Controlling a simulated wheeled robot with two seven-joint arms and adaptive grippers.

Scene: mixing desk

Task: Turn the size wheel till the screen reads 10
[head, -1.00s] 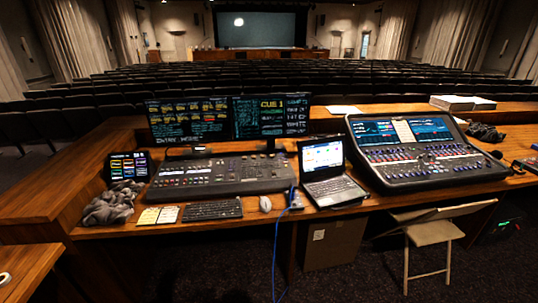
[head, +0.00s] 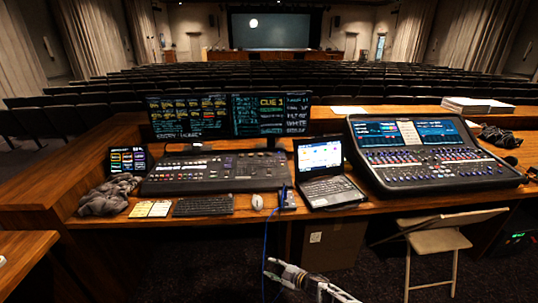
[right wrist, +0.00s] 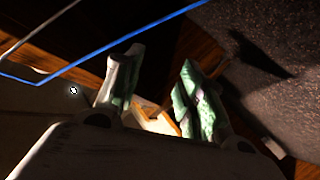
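My right gripper (head: 272,268) has come in at the bottom of the head view, below the desk's front edge. In the right wrist view its two green-padded fingers (right wrist: 158,85) stand apart with nothing between them. The lighting console (head: 215,174), dark with rows of keys and small controls, lies on the desk. I cannot single out the size wheel at this scale. Twin monitors stand behind the console: a left one (head: 188,117) with yellow tiles and a right one (head: 271,115) with "CUE 1". I cannot read a size value. My left gripper is not in view.
A laptop (head: 325,170) and a large mixer (head: 420,154) stand to the right. A mouse (head: 257,202), keyboard (head: 203,206), cards, cloth (head: 108,196) and small tablet (head: 128,160) line the left front. A blue cable (head: 266,240) hangs near my gripper. A folding chair (head: 436,240) stands at right.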

